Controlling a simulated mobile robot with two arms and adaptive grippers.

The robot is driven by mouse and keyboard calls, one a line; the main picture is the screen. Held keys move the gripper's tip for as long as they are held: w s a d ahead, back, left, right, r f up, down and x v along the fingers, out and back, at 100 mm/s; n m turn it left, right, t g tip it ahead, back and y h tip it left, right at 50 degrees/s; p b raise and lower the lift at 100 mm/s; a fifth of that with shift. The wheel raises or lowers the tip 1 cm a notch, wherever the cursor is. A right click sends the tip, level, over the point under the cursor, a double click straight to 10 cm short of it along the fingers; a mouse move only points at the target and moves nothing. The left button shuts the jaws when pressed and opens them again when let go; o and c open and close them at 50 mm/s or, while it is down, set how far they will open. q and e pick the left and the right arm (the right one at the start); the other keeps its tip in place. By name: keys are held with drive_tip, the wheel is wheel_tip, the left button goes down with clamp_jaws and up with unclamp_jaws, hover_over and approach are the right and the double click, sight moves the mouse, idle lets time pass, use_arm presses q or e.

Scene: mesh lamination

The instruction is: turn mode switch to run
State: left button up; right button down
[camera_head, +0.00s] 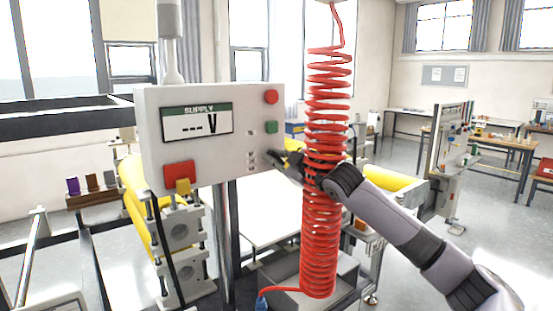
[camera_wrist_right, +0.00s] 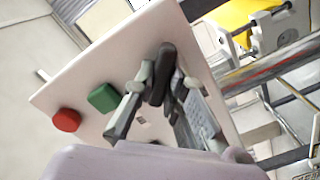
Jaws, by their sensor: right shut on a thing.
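The white control panel (camera_head: 240,170) stands at the centre left of the head view, with a display reading "SUPPLY --- V". The mode switch (camera_wrist_right: 161,72) is a dark elongated knob on the panel face in the right wrist view. My right gripper (camera_wrist_right: 158,88) is shut on it, one finger on each side. In the head view my right gripper (camera_head: 277,158) is at the panel's lower right edge and hides the switch there. The knob's markings and its exact setting cannot be read. My left gripper is not in view.
A red coiled hose (camera_head: 320,240) hangs right of the panel and overlaps my right wrist in the picture. A red button (camera_head: 271,97) and a green button (camera_head: 271,127) sit above the switch area. Yellow rollers (camera_head: 133,180) stand behind the panel.

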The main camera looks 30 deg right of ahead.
drive_tip(key=m, duration=0.4)
drive_tip(key=shift+p, duration=0.4)
drive_tip(key=shift+d+m+p, duration=0.15)
drive_tip(key=shift+m+p, duration=0.15)
drive_tip(key=shift+m, duration=2.1)
drive_tip(key=c, duration=1.6)
unclamp_jaws()
drive_tip(key=s+d, duration=0.1)
drive_tip(key=s, duration=1.1)
